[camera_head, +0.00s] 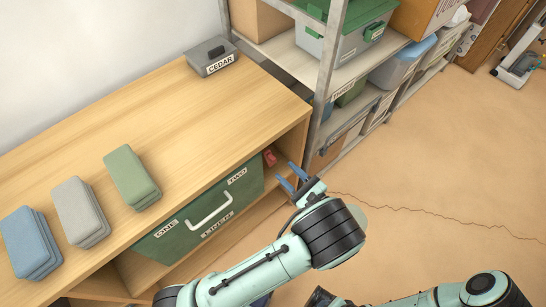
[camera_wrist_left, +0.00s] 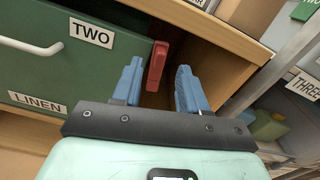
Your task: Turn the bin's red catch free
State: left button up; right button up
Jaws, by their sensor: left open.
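The green bin (camera_head: 180,231) sits in the open cubby under the wooden top, with a white handle and labels ONE, TWO and LINEN. Its red catch (camera_head: 270,158) is at the bin's right edge, beside the TWO label. The catch also shows upright in the left wrist view (camera_wrist_left: 157,66). My left gripper (camera_head: 287,178) is open, its blue fingers pointing at the catch from the front. In the left wrist view the catch appears between the fingertips, nearer the left one; contact cannot be told. My right gripper is not clearly in view; part of my right arm shows at the bottom.
The wooden top (camera_head: 225,110) carries a grey CEDAR box (camera_head: 212,57) and blue, grey and green stacks. The cubby's right side wall (camera_head: 293,143) is close to my left gripper.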

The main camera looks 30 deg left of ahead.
aim_at(275, 161)
pick_arm(q)
jog(key=x, duration=0.7)
jog(key=shift+w+a, duration=0.1)
jog(key=shift+a, duration=0.1)
